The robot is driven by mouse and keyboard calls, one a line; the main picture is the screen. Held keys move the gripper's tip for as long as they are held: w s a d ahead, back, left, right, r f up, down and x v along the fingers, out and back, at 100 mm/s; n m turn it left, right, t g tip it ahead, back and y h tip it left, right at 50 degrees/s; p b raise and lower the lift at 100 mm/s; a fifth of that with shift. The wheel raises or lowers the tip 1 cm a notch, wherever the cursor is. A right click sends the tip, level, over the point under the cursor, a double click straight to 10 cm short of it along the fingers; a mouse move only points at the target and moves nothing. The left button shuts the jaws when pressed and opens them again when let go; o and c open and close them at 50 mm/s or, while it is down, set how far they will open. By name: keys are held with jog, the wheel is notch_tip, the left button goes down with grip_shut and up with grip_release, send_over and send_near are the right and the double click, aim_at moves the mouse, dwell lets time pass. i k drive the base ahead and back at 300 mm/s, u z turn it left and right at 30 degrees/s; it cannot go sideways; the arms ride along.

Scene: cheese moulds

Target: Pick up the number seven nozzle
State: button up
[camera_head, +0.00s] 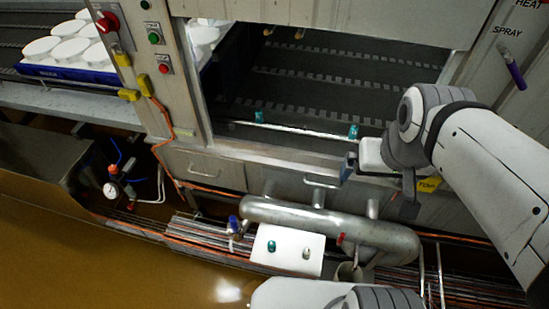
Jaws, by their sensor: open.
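Several small nozzles are in view, but no number can be read on any of them, so I cannot tell which is number seven. One teal nozzle (259,117) and another teal nozzle (353,131) stand along the front edge of the machine opening. A third teal nozzle (271,246) and a metallic nozzle (306,252) are on a white plate (288,262) low in the picture. Two brass-coloured nozzles (268,31) (299,33) show at the top of the opening. My gripper (347,167) appears just below the right teal nozzle, open and apparently empty.
A dark slatted conveyor (335,80) fills the opening. A thick metal pipe (330,224) runs beside the white plate. A blue crate (68,73) of white moulds stands at upper left. Cables, a pressure gauge (111,191) and drawer handles are below. The brown floor (120,270) is clear.

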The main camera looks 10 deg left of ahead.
aim_at(271, 245)
jog(key=u, duration=0.65)
jog(key=k, duration=0.1)
jog(key=u, duration=0.3)
